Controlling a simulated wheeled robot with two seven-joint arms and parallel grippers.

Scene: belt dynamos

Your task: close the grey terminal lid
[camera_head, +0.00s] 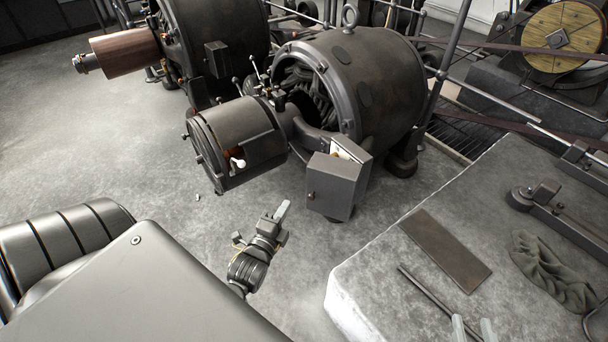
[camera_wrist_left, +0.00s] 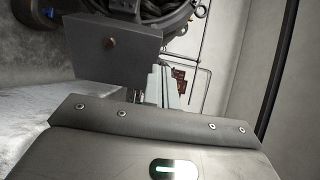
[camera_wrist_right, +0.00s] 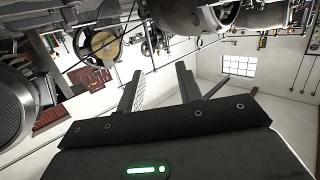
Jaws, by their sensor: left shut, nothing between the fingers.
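The grey terminal lid (camera_head: 330,186) is a flat plate with a small brass knob, on the terminal box (camera_head: 362,160) at the front of the dynamo (camera_head: 375,85). It stands ajar, with a pale interior showing in the gap above it. The lid also fills the upper left of the left wrist view (camera_wrist_left: 105,50). My left gripper (camera_head: 283,210) is shut and empty, just left of and below the lid, apart from it in the head view. My right gripper (camera_head: 472,329) is open and empty over the pale bench; its spread fingers show in the right wrist view (camera_wrist_right: 158,88).
The pale bench (camera_head: 385,262) at the right carries a brown plate (camera_head: 444,250), a rod (camera_head: 438,302) and a crumpled cloth (camera_head: 550,270). A drum-shaped housing (camera_head: 238,145) with a white handle stands left of the lid. The floor (camera_head: 130,170) at the left is mostly clear.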

